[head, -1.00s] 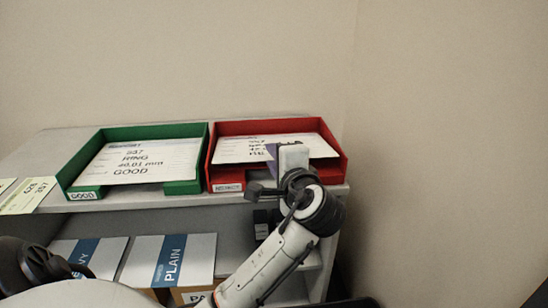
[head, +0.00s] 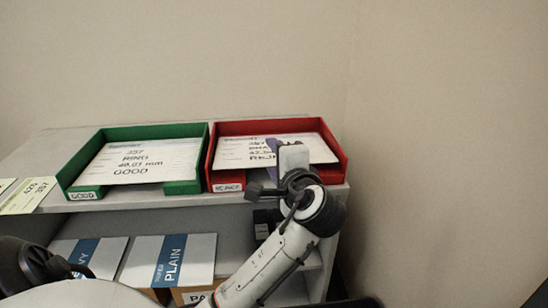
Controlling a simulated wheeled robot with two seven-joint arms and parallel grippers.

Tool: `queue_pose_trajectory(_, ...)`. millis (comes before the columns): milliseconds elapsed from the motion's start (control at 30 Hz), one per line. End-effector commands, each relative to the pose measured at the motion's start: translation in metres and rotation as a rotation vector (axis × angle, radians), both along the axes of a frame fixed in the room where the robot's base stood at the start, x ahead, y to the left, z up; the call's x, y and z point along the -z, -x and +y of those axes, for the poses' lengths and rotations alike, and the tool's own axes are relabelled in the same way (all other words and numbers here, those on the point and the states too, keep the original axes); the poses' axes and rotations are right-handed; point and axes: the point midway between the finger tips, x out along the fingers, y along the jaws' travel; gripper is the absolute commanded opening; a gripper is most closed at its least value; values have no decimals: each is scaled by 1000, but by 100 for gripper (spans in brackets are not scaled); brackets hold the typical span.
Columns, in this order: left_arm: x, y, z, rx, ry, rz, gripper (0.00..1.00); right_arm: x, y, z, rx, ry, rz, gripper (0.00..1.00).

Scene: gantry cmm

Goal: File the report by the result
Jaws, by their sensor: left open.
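A white report (head: 235,153) lies in the red tray (head: 227,176), whose front label seems to read REJECT. Its visible text reads 357 and part of a word starting REJ; my gripper covers its lower right. Another white report (head: 150,160) marked 357, RING and GOOD lies in the green tray (head: 178,187), labelled GOOD. My left gripper (head: 280,168) is at the front of the red tray, over the report's near edge. It is open, and a small purple piece shows behind it. Whether it touches the paper cannot be told. My right gripper is out of view.
Both trays stand side by side on a grey shelf top (head: 60,140). A yellowish card (head: 28,195) with numbers lies at the left. Below, boxes marked PLAIN (head: 168,262) and HEAVY (head: 85,258) stand on the lower shelf. A bare wall is behind and to the right.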

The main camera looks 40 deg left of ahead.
Motion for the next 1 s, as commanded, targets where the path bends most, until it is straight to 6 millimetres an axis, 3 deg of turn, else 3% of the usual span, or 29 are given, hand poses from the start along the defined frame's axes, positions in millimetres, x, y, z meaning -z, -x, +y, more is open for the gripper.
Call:
queue_pose_trajectory(533,-18,41,-77,3,3,0,41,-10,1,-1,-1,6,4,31)
queue_pose_trajectory(700,-21,48,-87,1,1,0,41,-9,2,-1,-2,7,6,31)
queue_pose_trajectory(1000,-21,48,-88,0,0,0,41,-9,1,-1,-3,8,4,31)
